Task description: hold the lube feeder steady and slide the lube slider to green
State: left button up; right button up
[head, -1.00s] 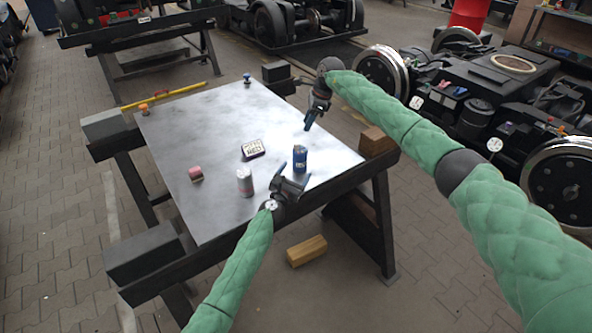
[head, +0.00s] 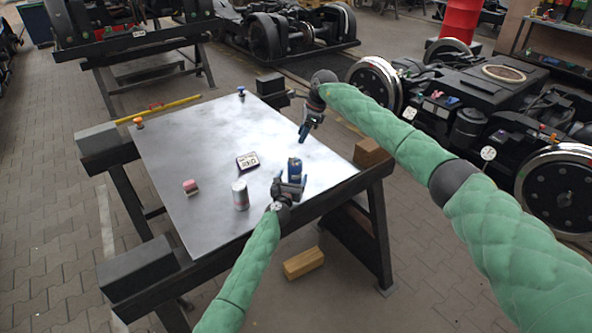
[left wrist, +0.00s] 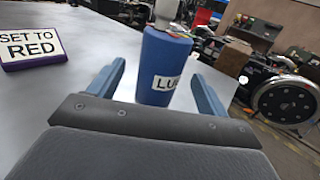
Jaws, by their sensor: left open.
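The lube feeder (head: 295,168) is a blue upright cylinder near the table's right front edge. In the left wrist view the blue body (left wrist: 166,62) carries a white label, partly hidden, reading "LU". My left gripper (head: 289,181) is open at the feeder's near side; its two blue fingers lie left and right of it, and I see no clear contact. Something grey shows at the feeder's top, but I cannot make out a slider or its colours. My right gripper (head: 304,136) hangs above the table beyond the feeder, apart from it; its finger opening is unclear.
A small sign (head: 247,161) on the table reads "SET TO RED" in the left wrist view (left wrist: 30,46). A silver can (head: 240,196) stands left of my left gripper. A pink-red item (head: 190,187) lies farther left. The table's (head: 185,140) back half is mostly clear.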

aim_at(296, 168)
pick_arm(q)
jog(key=shift+x, duration=2.95)
jog(key=shift+d+f, duration=0.1)
jog(key=shift+f, duration=0.05)
jog(key=shift+c, duration=0.4)
